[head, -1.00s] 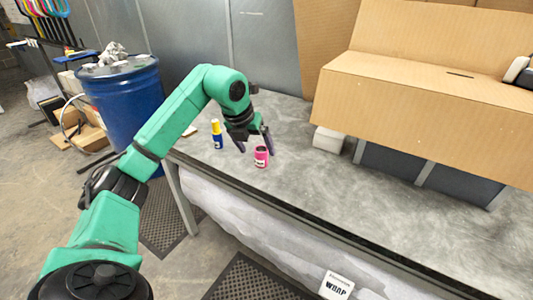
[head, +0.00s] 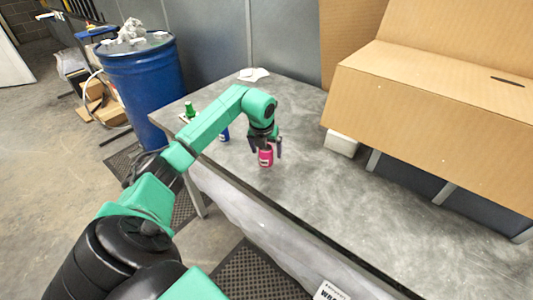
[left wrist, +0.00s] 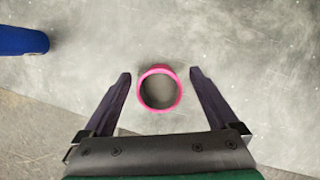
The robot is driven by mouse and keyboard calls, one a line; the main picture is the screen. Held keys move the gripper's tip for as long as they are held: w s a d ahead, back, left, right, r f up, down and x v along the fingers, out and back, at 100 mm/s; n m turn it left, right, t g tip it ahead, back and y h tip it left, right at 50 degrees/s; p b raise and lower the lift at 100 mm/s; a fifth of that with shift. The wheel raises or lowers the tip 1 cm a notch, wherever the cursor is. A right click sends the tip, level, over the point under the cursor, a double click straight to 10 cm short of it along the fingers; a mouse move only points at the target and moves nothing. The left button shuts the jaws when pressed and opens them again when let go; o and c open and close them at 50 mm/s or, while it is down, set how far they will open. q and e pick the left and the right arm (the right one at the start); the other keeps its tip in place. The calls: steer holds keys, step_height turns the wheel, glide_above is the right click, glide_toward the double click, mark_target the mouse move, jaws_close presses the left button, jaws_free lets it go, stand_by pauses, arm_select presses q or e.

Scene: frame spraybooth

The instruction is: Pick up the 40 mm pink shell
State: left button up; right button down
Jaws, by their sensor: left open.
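The pink shell (head: 266,157) is a short upright cylinder with a pale label, standing on the grey table near its front left edge. In the left wrist view its open round rim (left wrist: 160,70) shows from above, with a dark hollow inside. My left gripper (head: 265,149) is open over the shell. In the left wrist view its two dark fingers (left wrist: 159,76) stand on either side of the shell, with a gap on both sides. My right gripper is not in view.
A blue item (head: 224,134) stands left of the shell, partly behind my arm; a blue end (left wrist: 22,40) shows in the left wrist view. A green bottle (head: 190,109) is farther left. A cardboard box structure (head: 430,110) fills the right. The table (head: 340,220) is clear in front.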

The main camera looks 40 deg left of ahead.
arm_select(q)
steer(key=shift+x, duration=1.05)
steer(key=shift+s, duration=0.1)
jaws_close()
steer(key=shift+r, duration=0.1)
